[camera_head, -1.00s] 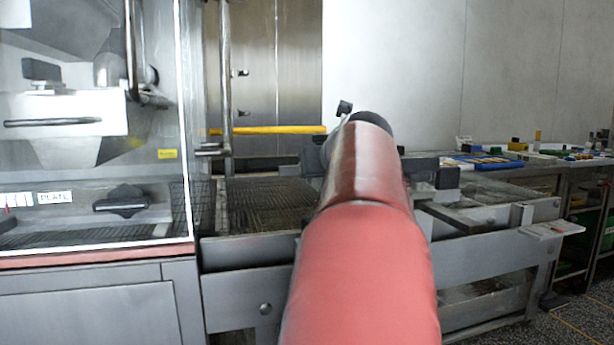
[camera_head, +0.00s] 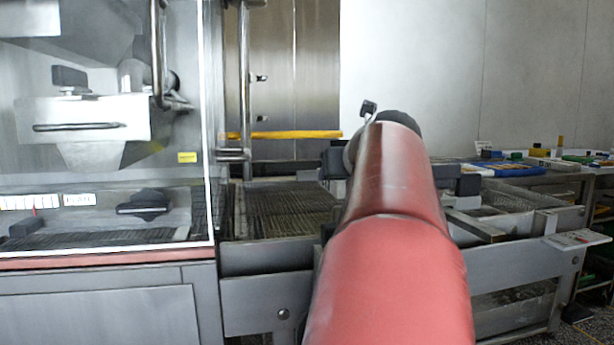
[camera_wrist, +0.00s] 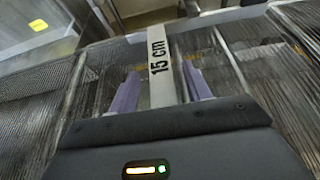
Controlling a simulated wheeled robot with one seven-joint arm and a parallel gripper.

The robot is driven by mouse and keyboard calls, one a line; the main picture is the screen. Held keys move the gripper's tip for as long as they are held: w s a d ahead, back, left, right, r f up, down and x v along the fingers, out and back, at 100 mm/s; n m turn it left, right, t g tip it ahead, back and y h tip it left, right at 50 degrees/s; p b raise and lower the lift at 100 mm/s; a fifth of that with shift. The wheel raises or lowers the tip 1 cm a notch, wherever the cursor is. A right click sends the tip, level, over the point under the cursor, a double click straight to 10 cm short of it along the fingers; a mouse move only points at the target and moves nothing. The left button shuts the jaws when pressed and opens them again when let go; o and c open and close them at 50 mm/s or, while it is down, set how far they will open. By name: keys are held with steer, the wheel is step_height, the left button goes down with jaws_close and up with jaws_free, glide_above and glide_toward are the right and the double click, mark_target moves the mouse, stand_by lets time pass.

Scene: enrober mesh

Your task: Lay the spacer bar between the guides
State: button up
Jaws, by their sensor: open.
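In the wrist view, a pale grey bar marked "15 cm" (camera_wrist: 160,90), which looks like the spacer bar, lies lengthwise between the two purple fingers of my gripper (camera_wrist: 160,68). The fingers are open, one on each side of it; I cannot tell whether either touches it. The bar's near end is hidden by the gripper body. Thin metal rails run along either side, the right one (camera_wrist: 232,58) being clearer, and may be the guides. In the head view, my arm hides the gripper and the bar.
Wire mesh belt (camera_head: 285,208) runs under the work area. A clear-sided machine housing (camera_head: 105,215) stands at left. A yellow bar (camera_head: 290,134) crosses behind the belt. A table with small coloured items (camera_head: 515,156) is at right. A light crossbar (camera_wrist: 222,17) spans the wrist view's far side.

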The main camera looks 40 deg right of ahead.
steer(key=v, duration=1)
